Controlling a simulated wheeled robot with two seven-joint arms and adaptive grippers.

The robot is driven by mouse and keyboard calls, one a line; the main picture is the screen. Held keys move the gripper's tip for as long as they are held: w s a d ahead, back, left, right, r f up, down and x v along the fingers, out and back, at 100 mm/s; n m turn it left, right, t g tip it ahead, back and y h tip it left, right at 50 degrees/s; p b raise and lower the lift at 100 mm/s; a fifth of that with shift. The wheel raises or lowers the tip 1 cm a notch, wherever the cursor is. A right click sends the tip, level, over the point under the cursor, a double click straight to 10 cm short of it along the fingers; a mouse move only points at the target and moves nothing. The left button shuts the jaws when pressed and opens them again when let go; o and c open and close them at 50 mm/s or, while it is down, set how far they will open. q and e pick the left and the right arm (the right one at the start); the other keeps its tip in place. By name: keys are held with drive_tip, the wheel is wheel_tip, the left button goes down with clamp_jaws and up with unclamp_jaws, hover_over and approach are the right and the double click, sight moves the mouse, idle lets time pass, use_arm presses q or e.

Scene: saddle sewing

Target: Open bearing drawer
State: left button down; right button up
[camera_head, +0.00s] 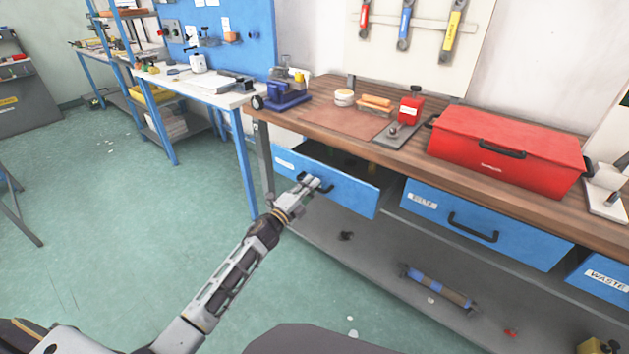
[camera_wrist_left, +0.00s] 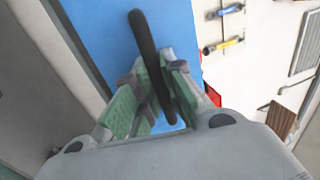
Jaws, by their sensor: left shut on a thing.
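The blue bearing drawer (camera_head: 350,192) is under the left part of the wooden workbench. It is pulled partly out, and its dark inside shows behind the front panel. Its label (camera_head: 284,163) is too small to read. My left gripper (camera_head: 310,184) is at the drawer's dark handle (camera_head: 328,188) and shut on it. In the left wrist view the black handle bar (camera_wrist_left: 148,55) runs between the green-padded fingers (camera_wrist_left: 150,95), in front of the blue drawer front (camera_wrist_left: 100,30). My right gripper is not in view.
The wooden workbench (camera_head: 340,121) carries a red toolbox (camera_head: 505,155), a red-topped press (camera_head: 410,110) and a blue vise (camera_head: 287,97). Another blue drawer (camera_head: 485,227), shut, is to the right. A grey lower shelf (camera_head: 385,262) holds a cylinder (camera_head: 438,288). The green floor at left is clear.

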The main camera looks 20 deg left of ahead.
use_arm(q)
drive_tip(key=r+p+v, duration=0.2)
drive_tip(key=v, duration=0.9)
drive_tip(key=shift+s+p, duration=0.35)
drive_tip(key=shift+s, duration=0.1)
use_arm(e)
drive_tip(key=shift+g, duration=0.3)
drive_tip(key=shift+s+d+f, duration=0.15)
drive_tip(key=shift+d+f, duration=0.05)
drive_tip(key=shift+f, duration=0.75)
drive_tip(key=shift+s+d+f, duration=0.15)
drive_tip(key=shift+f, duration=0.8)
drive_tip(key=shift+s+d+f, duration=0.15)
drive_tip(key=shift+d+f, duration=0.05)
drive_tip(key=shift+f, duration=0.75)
use_arm(q)
drive_tip(key=shift+a, duration=0.1)
drive_tip(key=c, duration=1.5)
unclamp_jaws()
drive_tip(key=shift+v, duration=6)
drive_tip(key=shift+w, duration=0.1)
